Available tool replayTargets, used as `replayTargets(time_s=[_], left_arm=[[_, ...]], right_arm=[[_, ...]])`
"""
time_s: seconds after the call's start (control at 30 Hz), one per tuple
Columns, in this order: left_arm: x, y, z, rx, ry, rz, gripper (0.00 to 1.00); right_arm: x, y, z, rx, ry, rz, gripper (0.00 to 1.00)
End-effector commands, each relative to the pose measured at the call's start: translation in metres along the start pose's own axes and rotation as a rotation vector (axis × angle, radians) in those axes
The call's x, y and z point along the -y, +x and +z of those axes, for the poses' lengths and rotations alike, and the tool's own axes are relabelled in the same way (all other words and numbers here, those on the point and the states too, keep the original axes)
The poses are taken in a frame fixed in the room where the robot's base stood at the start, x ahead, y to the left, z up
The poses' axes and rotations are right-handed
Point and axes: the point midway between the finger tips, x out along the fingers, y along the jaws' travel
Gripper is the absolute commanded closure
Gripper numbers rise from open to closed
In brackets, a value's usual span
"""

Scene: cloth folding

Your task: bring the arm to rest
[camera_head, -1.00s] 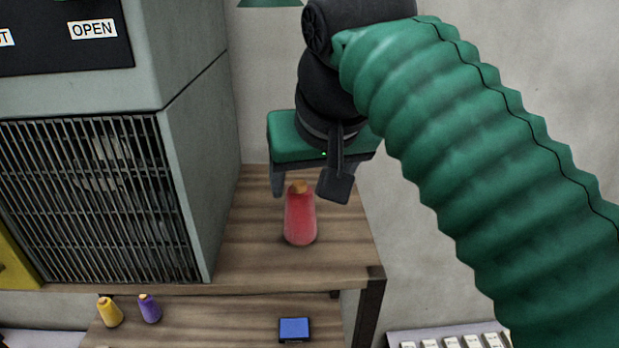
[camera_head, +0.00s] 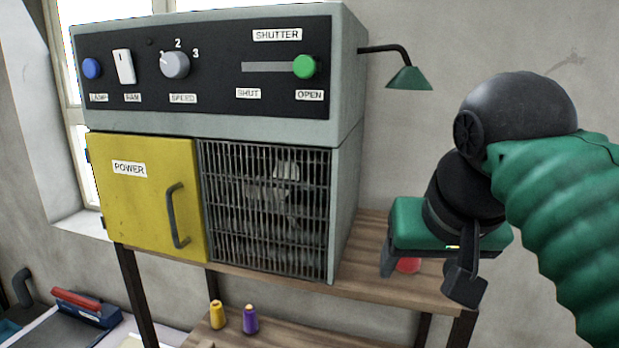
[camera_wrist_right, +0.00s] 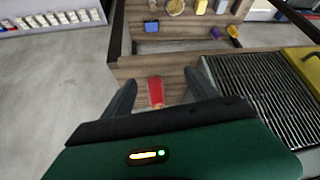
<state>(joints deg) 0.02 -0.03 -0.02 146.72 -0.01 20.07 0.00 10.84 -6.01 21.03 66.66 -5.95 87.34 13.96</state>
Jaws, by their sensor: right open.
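My right arm, in a green ribbed sleeve, comes in from the right in the head view. Its gripper (camera_head: 426,274) is open, with a dark finger on either side. My left gripper is not in view.
A grey machine with a yellow door (camera_head: 150,205) and grille (camera_head: 262,215) stands left of the gripper. A green lamp (camera_head: 409,79) juts from it above. The wall right of the machine is bare.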

Motion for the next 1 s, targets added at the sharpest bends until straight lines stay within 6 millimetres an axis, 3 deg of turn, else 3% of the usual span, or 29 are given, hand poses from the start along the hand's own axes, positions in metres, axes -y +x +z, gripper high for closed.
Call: replayTargets(time_s=[0.37,0.57,0.67,0.77,0.87,1.0], left_arm=[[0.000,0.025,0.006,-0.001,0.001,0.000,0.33],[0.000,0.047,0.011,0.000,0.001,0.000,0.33],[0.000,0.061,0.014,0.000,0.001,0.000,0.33],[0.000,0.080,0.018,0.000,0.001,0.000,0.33],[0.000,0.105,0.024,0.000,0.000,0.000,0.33],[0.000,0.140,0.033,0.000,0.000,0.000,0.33]], right_arm=[[-0.004,0.077,0.023,0.042,-0.021,0.000,0.32],[-0.004,0.146,0.051,0.080,-0.040,-0.003,0.32],[-0.007,0.190,0.073,0.105,-0.050,-0.006,0.32],[-0.012,0.246,0.105,0.138,-0.061,-0.010,0.32],[-0.022,0.316,0.157,0.182,-0.069,-0.017,0.32],[-0.037,0.406,0.250,0.246,-0.078,-0.026,0.32]])
